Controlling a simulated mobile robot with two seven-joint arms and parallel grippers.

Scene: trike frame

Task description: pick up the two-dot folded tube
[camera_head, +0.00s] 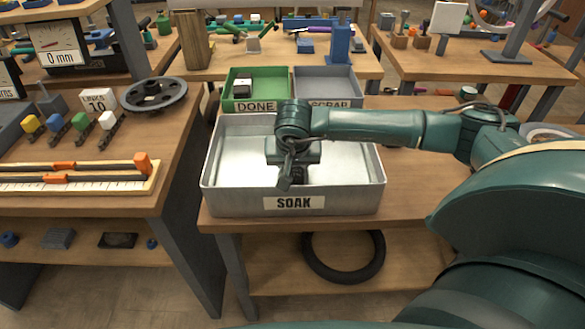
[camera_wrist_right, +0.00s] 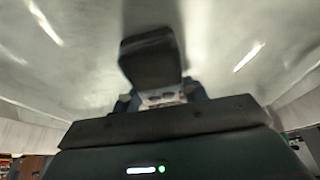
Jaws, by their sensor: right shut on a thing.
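My right gripper (camera_head: 286,178) points down inside the grey metal tray labelled SOAK (camera_head: 225,200). It also shows in the right wrist view (camera_wrist_right: 152,62), where a dark finger stands out against the blurred tray floor. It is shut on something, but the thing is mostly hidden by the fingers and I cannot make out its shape. I cannot pick out the two-dot folded tube with certainty in either view. The visible tray floor around the gripper looks bare. My left gripper is not in view.
A green DONE bin (camera_head: 256,106) with a small white and black item and a grey SCRAP bin (camera_head: 328,104) stand behind the tray. A side table with a black wheel (camera_head: 153,94) is at the left. A black tyre (camera_head: 343,279) lies on the lower shelf.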

